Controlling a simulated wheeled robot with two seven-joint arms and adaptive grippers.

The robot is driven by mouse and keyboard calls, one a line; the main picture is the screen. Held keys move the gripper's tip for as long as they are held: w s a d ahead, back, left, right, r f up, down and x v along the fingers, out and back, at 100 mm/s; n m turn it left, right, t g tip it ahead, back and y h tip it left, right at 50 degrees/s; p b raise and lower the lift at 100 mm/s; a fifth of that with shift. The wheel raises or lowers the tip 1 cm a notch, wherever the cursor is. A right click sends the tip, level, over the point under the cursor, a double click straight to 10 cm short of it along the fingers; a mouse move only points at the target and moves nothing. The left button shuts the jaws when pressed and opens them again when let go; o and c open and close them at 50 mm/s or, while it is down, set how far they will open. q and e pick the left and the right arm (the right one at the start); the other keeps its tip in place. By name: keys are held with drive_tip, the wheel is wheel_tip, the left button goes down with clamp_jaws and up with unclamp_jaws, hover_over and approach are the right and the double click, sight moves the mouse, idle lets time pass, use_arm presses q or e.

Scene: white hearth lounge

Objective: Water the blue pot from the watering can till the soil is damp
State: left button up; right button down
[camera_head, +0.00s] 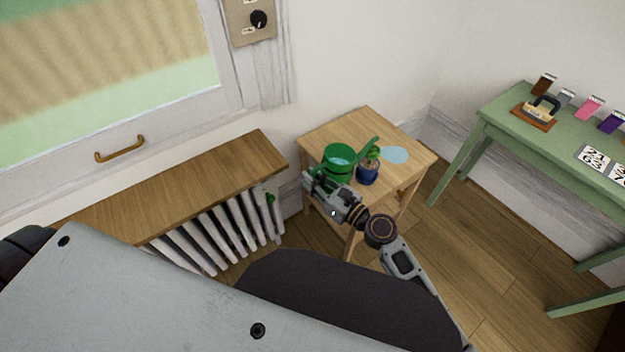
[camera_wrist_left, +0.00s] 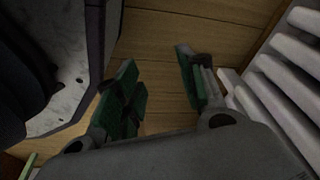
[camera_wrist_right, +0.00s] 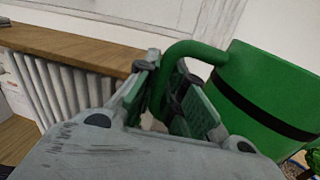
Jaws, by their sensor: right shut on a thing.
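The green watering can (camera_head: 339,160) is at the small wooden table, its spout pointing right toward the plant. My right gripper (camera_head: 312,183) is shut on the can's handle; in the right wrist view the fingers (camera_wrist_right: 165,95) close around the curved green handle beside the can's body (camera_wrist_right: 262,95). I cannot tell whether the can touches the table. The blue pot (camera_head: 367,174) with a small green plant stands on the table just right of the can; its soil is too small to judge. My left gripper (camera_wrist_left: 160,85) is open and empty above the floor near the radiator.
The small wooden table (camera_head: 405,173) has a pale blue puddle-like patch (camera_head: 395,155) behind the pot. A white radiator (camera_head: 215,240) under a wooden shelf (camera_head: 180,185) stands left. A green table (camera_head: 560,135) with cards and a tool is at right.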

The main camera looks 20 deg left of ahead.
use_arm(q)
drive_tip(key=shift+w+a, duration=0.15)
drive_tip(key=shift+a, duration=0.05)
use_arm(e)
drive_tip(key=shift+r, duration=0.3)
drive_tip(key=shift+r+m+p, duration=0.3)
drive_tip(key=shift+p, duration=0.05)
use_arm(q)
drive_tip(key=shift+s+a+f, duration=0.2)
drive_tip(key=shift+s+f, duration=0.1)
drive_tip(key=shift+s, duration=0.2)
drive_tip(key=shift+s+a+f, duration=0.15)
drive_tip(key=shift+s+f, duration=0.1)
drive_tip(key=shift+s, duration=0.25)
use_arm(e)
drive_tip(key=shift+r, duration=0.1)
use_arm(q)
drive_tip(key=shift+s+a+f, duration=0.2)
drive_tip(key=shift+s, duration=0.1)
use_arm(e)
drive_tip(key=shift+r, duration=0.15)
use_arm(q)
drive_tip(key=shift+p, duration=0.3)
use_arm(e)
drive_tip(key=shift+r, duration=0.1)
